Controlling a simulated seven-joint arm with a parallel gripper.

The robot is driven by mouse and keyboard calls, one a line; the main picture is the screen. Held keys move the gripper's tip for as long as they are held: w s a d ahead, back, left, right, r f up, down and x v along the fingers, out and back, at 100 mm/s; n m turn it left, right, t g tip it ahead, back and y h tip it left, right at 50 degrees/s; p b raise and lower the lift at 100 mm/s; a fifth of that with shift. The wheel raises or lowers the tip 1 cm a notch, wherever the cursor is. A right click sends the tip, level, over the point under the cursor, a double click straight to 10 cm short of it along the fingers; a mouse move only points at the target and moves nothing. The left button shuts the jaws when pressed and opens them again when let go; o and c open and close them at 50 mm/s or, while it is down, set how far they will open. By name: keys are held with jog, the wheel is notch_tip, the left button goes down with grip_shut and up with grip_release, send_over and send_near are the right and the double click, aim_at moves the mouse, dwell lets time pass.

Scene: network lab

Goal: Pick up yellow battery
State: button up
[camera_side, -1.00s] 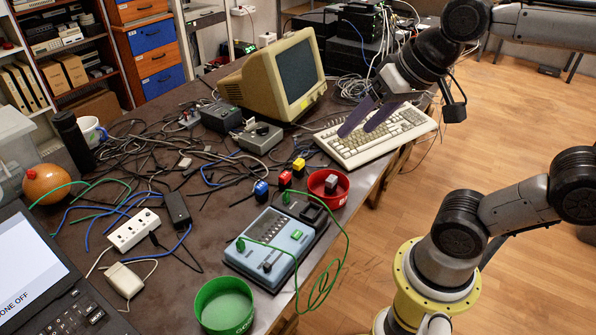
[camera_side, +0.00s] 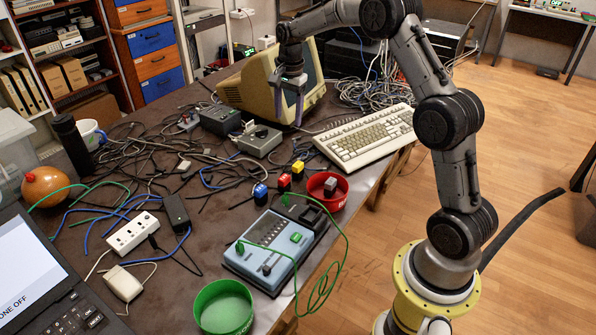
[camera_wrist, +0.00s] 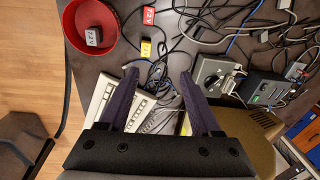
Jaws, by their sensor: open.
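My gripper (camera_side: 289,118) is open and empty, pointing down in front of the beige monitor, above and behind the battery. Its two purple fingers also show in the wrist view (camera_wrist: 158,78), spread apart with nothing between them.
The red bowl (camera_side: 313,191) holds a grey battery (camera_side: 330,185). A blue battery (camera_side: 261,192) stands near the blue-grey device (camera_side: 262,263). The keyboard (camera_side: 372,137) lies right of my gripper. Cables cover the table's middle; the beige monitor (camera_side: 258,88) stands close behind.

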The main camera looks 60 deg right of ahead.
notch_tip(320, 180, down, 6)
jog(key=s+d+g, duration=0.1)
jog(key=d, duration=0.1)
send_over(298, 164)
jog(key=shift+m, duration=0.3)
notch_tip(298, 164, down, 7)
jog(key=shift+w+f, duration=0.1)
jog(key=shift+w, duration=0.05)
jog(key=shift+f, duration=2.85)
jog(key=shift+c, duration=0.3)
grip_shut()
